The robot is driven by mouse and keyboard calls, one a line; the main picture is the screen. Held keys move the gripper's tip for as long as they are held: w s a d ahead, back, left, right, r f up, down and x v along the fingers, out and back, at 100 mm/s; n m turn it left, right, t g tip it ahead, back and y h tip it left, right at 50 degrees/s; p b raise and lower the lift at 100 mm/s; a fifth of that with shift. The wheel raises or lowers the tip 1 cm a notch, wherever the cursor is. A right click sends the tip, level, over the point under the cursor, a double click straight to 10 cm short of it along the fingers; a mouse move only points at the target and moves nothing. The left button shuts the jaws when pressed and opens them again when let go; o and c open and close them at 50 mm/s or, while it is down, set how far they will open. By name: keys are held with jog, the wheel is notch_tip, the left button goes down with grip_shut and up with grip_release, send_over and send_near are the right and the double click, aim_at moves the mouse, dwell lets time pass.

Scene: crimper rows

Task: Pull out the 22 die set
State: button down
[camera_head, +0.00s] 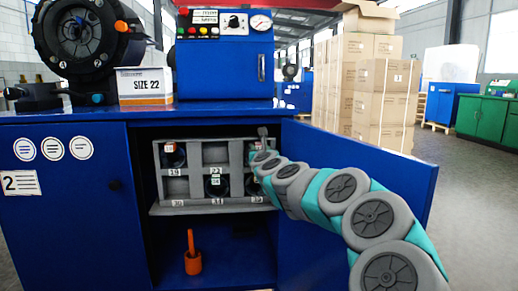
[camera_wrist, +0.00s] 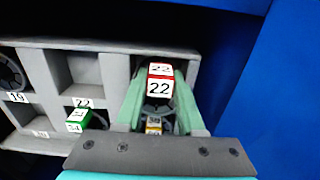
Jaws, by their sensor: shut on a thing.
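The die set with a red-topped tag reading 22 (camera_wrist: 159,86) is between the two fingers of my gripper (camera_wrist: 157,95) in the wrist view. My gripper is shut on it, in front of the rack's right column. I cannot tell how far it sits inside its compartment. The grey rack (camera_head: 192,153) stands inside the open blue cabinet. Its top middle compartment, above a 22 label (camera_wrist: 82,103), looks empty. In the head view my arm hides the gripper and most of the right column.
A green-tagged die set (camera_wrist: 76,121) sits below the 22 label. Another die set (camera_head: 173,156) sits top left, above label 19. The open cabinet door (camera_head: 395,172) stands close at the right. An orange tool (camera_head: 193,257) stands below. A SIZE 22 box (camera_head: 145,86) is on top.

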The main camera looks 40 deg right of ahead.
jog(key=shift+v, duration=2.45)
jog(key=shift+s+a+r, duration=0.1)
jog(key=shift+s+a, duration=0.2)
jog(key=shift+s, duration=0.25)
